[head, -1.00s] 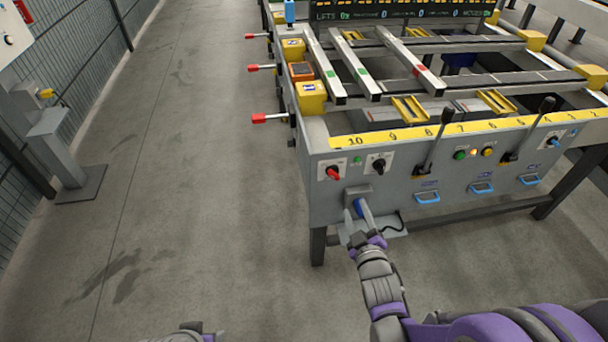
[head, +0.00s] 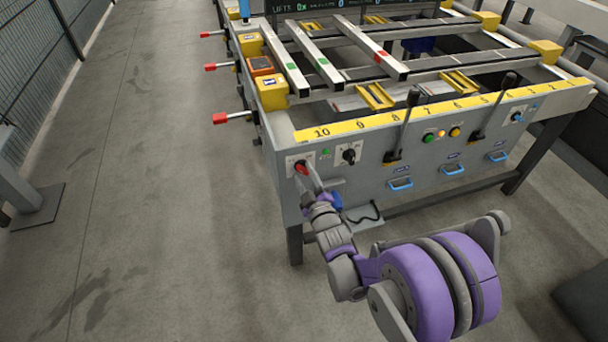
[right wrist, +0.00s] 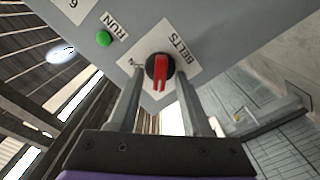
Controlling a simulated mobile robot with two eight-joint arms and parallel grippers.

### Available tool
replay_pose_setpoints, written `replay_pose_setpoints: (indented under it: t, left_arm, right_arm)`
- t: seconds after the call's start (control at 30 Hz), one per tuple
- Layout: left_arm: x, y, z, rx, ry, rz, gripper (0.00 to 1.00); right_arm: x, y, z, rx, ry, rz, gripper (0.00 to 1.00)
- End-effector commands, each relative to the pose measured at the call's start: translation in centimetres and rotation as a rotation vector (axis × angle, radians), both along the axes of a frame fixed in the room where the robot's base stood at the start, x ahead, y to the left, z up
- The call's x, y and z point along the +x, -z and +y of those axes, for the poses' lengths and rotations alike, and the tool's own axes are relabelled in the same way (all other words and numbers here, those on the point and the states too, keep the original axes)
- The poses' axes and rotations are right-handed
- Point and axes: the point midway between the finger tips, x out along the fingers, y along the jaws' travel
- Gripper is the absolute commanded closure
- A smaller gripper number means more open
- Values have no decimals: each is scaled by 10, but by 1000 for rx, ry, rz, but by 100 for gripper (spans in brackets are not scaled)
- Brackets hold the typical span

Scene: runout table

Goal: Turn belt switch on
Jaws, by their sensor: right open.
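The belt switch (head: 300,167) is a red knob on a white plate at the left end of the front panel. In the right wrist view, the red knob (right wrist: 160,73) sits on a black round base, with the word BELTS on its plate. My right gripper (head: 308,176) is at the switch. In the right wrist view, the gripper's fingers (right wrist: 159,80) are open, one on each side of the knob, with gaps showing between them and it. My left gripper is not in view.
A green RUN light (right wrist: 104,39) is near the switch. A black knob (head: 348,155) and a black lever (head: 404,125) stand to its right. Red-tipped handles (head: 220,118) stick out from the table's left side.

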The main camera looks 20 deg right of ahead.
Motion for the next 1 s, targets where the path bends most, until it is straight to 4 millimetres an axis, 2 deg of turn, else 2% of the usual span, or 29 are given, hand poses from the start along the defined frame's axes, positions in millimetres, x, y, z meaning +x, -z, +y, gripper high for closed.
replay_pose_setpoints:
  t: [0.3, 0.6, 1.0]
  left_arm:
    - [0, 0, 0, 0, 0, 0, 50]
    - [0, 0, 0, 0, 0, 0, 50]
    - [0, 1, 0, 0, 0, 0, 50]
  right_arm:
    - [3, 0, 0, 0, 0, 0, 51]
    - [3, 0, 0, 0, 0, 0, 100]
    - [3, 0, 0, 14, 0, 0, 100]
